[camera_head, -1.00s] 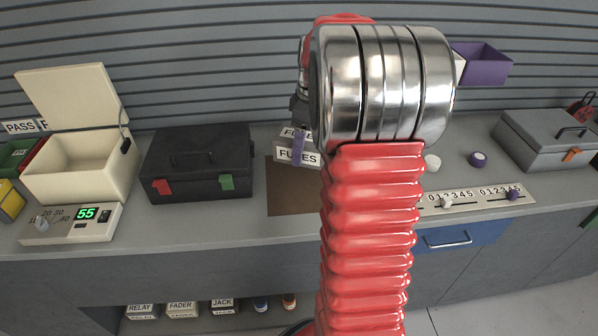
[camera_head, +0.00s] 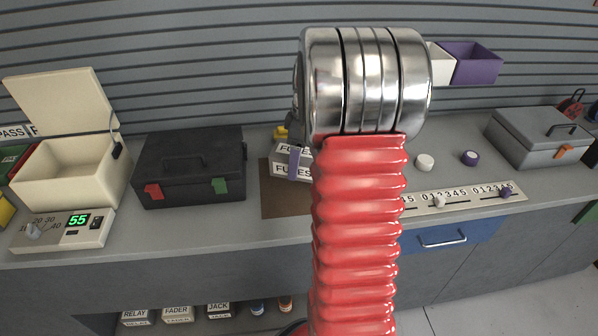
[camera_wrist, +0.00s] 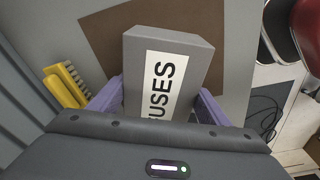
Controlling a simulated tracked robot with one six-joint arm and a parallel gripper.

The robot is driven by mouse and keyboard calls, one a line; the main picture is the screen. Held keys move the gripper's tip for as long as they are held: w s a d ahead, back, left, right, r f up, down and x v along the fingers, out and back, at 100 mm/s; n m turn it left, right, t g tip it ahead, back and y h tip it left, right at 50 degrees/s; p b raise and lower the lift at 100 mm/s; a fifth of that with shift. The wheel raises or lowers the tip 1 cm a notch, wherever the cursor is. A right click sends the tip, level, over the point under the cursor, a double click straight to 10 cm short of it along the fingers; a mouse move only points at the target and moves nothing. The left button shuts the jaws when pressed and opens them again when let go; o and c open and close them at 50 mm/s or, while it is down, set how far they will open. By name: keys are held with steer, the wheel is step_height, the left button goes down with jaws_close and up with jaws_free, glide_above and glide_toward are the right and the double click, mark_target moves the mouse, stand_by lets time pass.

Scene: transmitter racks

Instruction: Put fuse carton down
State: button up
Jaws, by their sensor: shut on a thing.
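The fuse carton (camera_head: 305,174) is a grey box with white FUSES labels. In the head view my red arm hides its right part. It is over the back part of a brown mat (camera_head: 285,205) on the bench; I cannot tell whether it touches the mat. In the wrist view the carton (camera_wrist: 198,50) sits between the purple fingers of my gripper (camera_wrist: 160,100), which is shut on it. The brown mat (camera_wrist: 110,30) shows beyond it.
A black toolbox (camera_head: 190,170) stands left of the mat. A yellow brush (camera_wrist: 65,85) lies left of the carton in the wrist view. A slider strip (camera_head: 470,197), a white knob (camera_head: 425,162) and a purple knob (camera_head: 469,158) are to the right.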

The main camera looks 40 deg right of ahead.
steer(key=shift+f, duration=2.45)
steer(key=o, duration=1.4)
steer(key=shift+s+f, duration=0.1)
steer(key=shift+o, duration=0.2)
steer(key=r, duration=0.8)
steer(key=s+d+r, duration=0.1)
steer(key=r, duration=0.3)
steer(key=shift+s, duration=0.1)
steer(key=shift+s, duration=0.1)
